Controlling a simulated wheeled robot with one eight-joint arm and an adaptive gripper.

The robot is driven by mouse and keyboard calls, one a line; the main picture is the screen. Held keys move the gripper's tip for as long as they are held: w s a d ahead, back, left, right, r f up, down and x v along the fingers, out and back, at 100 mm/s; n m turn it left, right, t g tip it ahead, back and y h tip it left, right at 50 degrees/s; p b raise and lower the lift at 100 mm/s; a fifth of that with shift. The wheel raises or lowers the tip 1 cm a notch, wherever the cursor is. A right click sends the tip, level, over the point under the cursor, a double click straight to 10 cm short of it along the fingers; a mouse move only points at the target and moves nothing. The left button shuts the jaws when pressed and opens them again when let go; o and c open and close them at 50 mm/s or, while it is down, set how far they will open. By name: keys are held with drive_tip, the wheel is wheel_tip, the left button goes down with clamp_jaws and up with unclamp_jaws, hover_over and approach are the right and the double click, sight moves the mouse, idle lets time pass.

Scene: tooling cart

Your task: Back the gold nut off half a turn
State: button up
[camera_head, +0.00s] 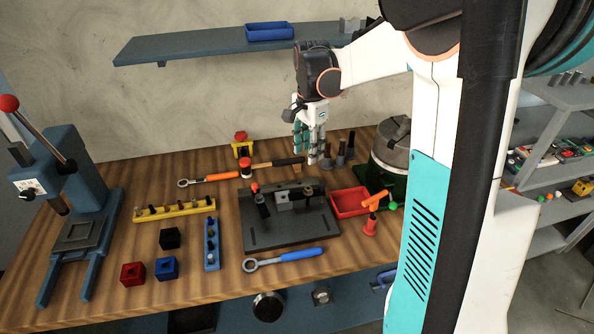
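My gripper (312,158) points down over the back of the wooden bench, right of centre. Its teal and white fingers hang close above or beside small upright parts there; whether they touch is unclear. A small brownish-gold piece (298,170) shows just below and left of the fingers, but I cannot tell whether it is the gold nut. Finger spacing is too small to read. An orange-handled ring wrench (215,179) lies left of the gripper. A blue-handled ring wrench (288,257) lies near the front. A dark fixture plate (290,230) with a clamp and grey block sits between.
Dark upright holders (341,158) stand right of the gripper, beside a green-based canister (389,165). A red tray (350,203) and red-orange tool (371,220) are at right. A press (75,210) stands left. A shelf (190,46) overhangs the back.

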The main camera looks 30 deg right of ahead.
sight(308, 188)
wheel_tip(308, 188, down, 14)
drive_tip(key=b, duration=0.4)
drive_tip(key=shift+d, duration=0.1)
drive_tip(key=shift+c, duration=0.3)
clamp_jaws()
